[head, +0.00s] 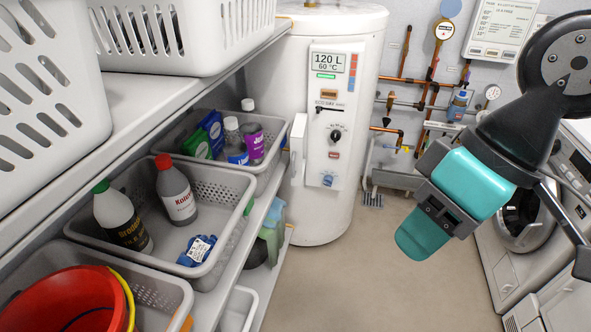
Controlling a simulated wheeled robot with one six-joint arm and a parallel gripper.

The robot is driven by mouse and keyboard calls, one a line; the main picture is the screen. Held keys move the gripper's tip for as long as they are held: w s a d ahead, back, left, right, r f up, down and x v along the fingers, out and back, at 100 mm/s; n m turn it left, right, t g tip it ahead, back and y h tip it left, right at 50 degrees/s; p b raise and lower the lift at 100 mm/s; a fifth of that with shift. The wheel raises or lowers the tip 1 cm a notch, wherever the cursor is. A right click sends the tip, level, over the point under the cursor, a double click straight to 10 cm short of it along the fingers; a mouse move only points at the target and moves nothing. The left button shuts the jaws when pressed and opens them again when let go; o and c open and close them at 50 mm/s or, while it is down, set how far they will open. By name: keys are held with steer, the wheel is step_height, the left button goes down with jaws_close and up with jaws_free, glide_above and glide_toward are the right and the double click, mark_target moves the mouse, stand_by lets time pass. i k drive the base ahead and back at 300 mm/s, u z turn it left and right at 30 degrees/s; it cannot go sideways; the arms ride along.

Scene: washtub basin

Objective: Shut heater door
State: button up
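The white heater (375,70), a tall cylinder, stands at the back centre. Its front control panel (327,115) is uncovered and shows a "120 L 60 °C" display, a dial and buttons. A narrow white heater door (298,148) stands swung out at the panel's left edge, seen nearly edge-on, close to the shelf. My gripper (424,236), teal and dark grey, hangs at right of centre, in front of and to the right of the heater. It appears apart from the door.
A shelf unit (130,88) fills the left side, with white baskets above and grey bins of bottles (178,190) below. A red bucket (68,300) is at the lower left. Pipes and gauges line the back wall. Washing machines (520,255) stand at right. The floor (340,285) between is clear.

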mark_target(298, 135)
steer(key=z, duration=0.95)
steer(key=i, duration=0.6)
steer(key=u, duration=1.55)
